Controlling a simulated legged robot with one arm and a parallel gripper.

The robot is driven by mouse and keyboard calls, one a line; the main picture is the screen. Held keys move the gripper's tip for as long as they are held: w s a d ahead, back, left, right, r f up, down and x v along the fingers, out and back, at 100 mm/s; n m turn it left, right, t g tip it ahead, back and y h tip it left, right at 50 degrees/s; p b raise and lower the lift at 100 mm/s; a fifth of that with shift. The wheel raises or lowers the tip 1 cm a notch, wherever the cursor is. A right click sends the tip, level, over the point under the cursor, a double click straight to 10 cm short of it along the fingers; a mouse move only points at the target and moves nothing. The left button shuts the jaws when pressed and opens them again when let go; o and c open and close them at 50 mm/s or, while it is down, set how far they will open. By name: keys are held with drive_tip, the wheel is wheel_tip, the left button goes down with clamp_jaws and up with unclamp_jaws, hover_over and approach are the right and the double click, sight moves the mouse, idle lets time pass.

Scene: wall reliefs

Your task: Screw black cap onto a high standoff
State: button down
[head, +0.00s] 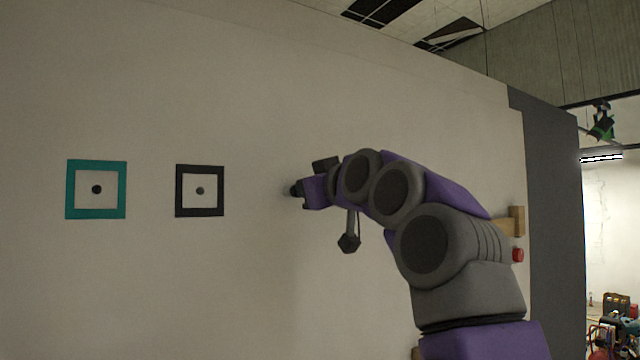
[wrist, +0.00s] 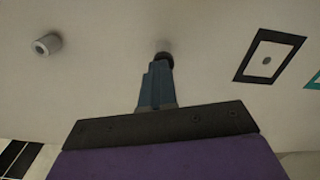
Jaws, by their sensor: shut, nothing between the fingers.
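My gripper (head: 297,190) reaches the pale wall right of the black square frame. In the wrist view its blue fingers (wrist: 160,64) are together, with nothing visible between them. A small dark round piece (wrist: 165,57) sits at or just beyond the fingertips, against the wall. It looks like a black cap, but whether it is on a standoff or touches the fingers cannot be told. A short grey cylinder (wrist: 47,44) with a dark centre stands out from the wall to the left in the wrist view. My arm hides part of the wall in the head view.
A black frame (head: 200,168) and a teal frame (head: 97,164) are on the wall at left, each around a dark round spot. A dark faceted piece (head: 349,243) shows below my arm. A wooden block (head: 517,221) and a red knob (head: 518,255) are at right.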

drive_tip(key=shift+w+a+f+m+p, duration=0.15)
drive_tip(key=shift+m+p, duration=0.1)
drive_tip(key=shift+m, duration=0.35)
drive_tip(key=shift+w+a+f+m+p, duration=0.1)
drive_tip(key=shift+m+p, duration=0.1)
drive_tip(key=shift+m, duration=0.4)
drive_tip(key=shift+s, duration=0.1)
drive_tip(key=shift+d+r+m+p, duration=0.15)
drive_tip(key=shift+m+p, duration=1.65)
drive_tip(key=shift+m, duration=0.8)
drive_tip(key=c, duration=1.8)
unclamp_jaws()
